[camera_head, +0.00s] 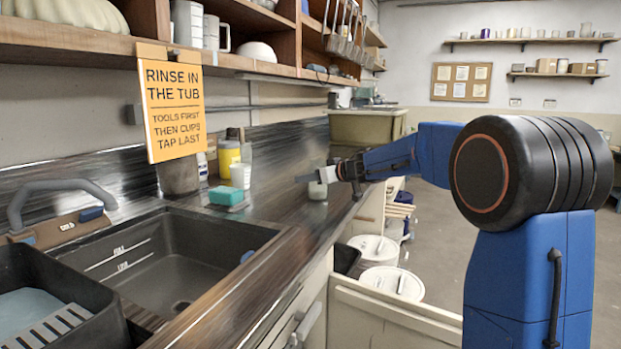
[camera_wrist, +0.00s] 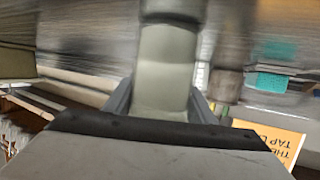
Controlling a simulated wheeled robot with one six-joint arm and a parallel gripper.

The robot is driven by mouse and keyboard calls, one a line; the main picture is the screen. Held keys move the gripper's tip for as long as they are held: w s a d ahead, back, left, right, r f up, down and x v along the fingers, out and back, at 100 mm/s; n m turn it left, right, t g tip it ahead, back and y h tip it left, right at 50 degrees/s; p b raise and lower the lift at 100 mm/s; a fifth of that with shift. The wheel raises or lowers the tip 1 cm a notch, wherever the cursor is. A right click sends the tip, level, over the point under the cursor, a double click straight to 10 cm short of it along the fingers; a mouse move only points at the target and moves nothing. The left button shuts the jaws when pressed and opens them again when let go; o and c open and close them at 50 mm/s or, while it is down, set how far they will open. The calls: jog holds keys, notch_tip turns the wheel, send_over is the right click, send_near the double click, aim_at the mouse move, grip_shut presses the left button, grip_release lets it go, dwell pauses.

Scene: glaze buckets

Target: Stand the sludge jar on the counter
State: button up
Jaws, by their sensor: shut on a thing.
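The sludge jar, a small pale grey-green jar (camera_head: 317,191), is upright over the dark counter (camera_head: 283,187) near its front edge. It also shows large between my fingers in the wrist view (camera_wrist: 165,62). My gripper (camera_head: 322,175) is shut on it, with one finger on each side. The jar's base is at or very near the counter top; I cannot tell whether it touches. The gripper hides part of the jar's upper end in the head view.
White lidded buckets (camera_head: 392,283) stand on the floor below.

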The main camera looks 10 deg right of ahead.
jog(key=o, duration=1.4)
